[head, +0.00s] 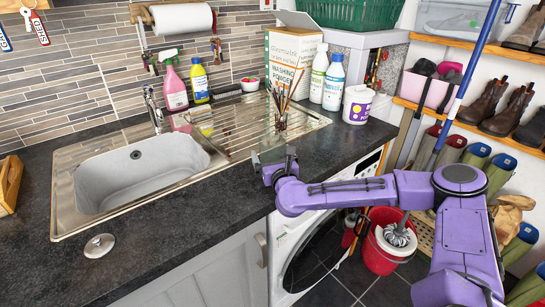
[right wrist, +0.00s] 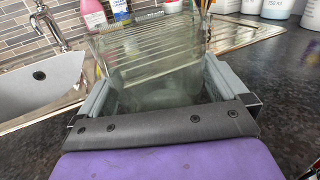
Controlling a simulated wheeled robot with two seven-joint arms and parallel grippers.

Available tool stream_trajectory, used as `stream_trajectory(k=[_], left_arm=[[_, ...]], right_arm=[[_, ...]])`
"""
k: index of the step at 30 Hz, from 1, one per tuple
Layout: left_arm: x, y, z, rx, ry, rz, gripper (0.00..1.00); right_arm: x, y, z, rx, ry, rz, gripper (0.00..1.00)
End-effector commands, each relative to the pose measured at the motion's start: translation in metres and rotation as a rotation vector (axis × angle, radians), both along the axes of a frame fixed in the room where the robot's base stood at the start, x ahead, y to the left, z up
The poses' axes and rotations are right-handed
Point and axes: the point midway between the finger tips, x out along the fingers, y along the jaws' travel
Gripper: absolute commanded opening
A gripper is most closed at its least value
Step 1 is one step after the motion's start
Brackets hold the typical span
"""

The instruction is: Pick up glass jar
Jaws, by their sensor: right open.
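The clear glass jar (right wrist: 158,72) stands between the two fingers of my right gripper (right wrist: 155,88) in the right wrist view. Its greenish see-through walls show the ribbed drainer behind it. My right gripper is open, with one finger on each side of the jar; I cannot tell whether they touch it. In the head view my right gripper (head: 266,165) is low over the dark worktop, at the front edge of the drainer. The jar (head: 256,158) shows only faintly there, partly hidden by the gripper. My left gripper is not in view.
Behind the gripper, a pot of thin sticks (head: 281,122) stands on the metal drainer (head: 235,135). The sink (head: 140,170) lies left, with a sink plug (head: 99,245) in front. Bottles, a washing powder box (head: 290,65) and a white tub (head: 357,104) line the back.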

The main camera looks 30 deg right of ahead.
Motion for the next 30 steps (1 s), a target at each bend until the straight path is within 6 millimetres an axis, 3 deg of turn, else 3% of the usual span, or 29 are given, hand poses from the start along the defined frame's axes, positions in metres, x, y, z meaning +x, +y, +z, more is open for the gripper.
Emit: stream_trajectory(k=[2, 6, 8, 20, 30], left_arm=[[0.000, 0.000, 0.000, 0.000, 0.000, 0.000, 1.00], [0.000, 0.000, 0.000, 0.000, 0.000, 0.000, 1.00], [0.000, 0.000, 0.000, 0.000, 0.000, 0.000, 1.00], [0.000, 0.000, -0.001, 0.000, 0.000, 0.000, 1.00], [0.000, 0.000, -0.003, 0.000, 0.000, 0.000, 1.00]], right_arm=[[0.000, 0.000, 0.000, 0.000, 0.000, 0.000, 1.00], [0.000, 0.000, 0.000, 0.000, 0.000, 0.000, 0.54], [0.000, 0.000, 0.000, -0.001, 0.000, 0.000, 0.40], [0.000, 0.000, 0.005, -0.001, -0.002, -0.001, 0.40], [-0.006, 0.000, 0.039, 0.001, -0.004, -0.001, 0.40]])
